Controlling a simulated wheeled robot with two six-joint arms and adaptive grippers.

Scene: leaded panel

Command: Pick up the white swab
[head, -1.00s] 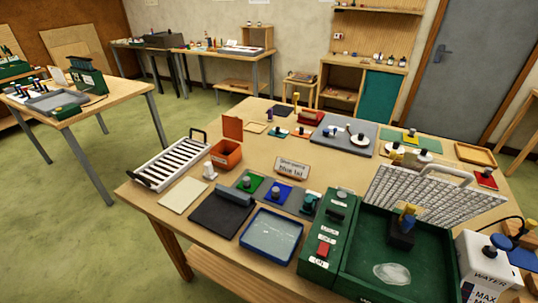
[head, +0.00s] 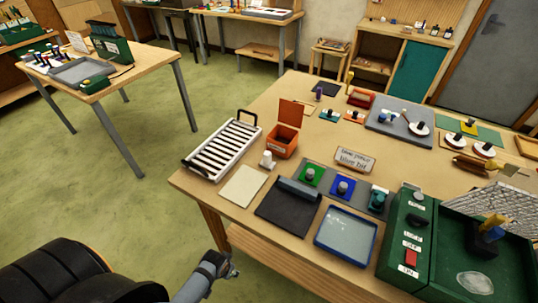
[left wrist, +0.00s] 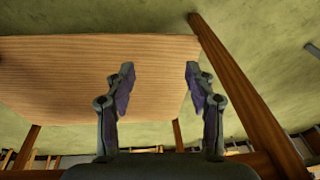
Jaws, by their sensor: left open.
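A small white piece (head: 268,159) stands on the table beside the orange box; it may be the white swab, but it is too small to be sure. My left gripper (head: 226,268) is low in front of the table's near edge, well below and apart from that piece. In the left wrist view the same gripper (left wrist: 152,85) has its two fingers spread with nothing between them. The white piece is not visible in that view. My right gripper is in neither view.
The orange open-lidded box (head: 284,141), white slotted rack (head: 222,150), cream tile (head: 243,186) and dark mat (head: 287,212) crowd around the white piece. The wooden table (head: 330,184) has legs and a lower shelf near my gripper. Green floor lies open on the left.

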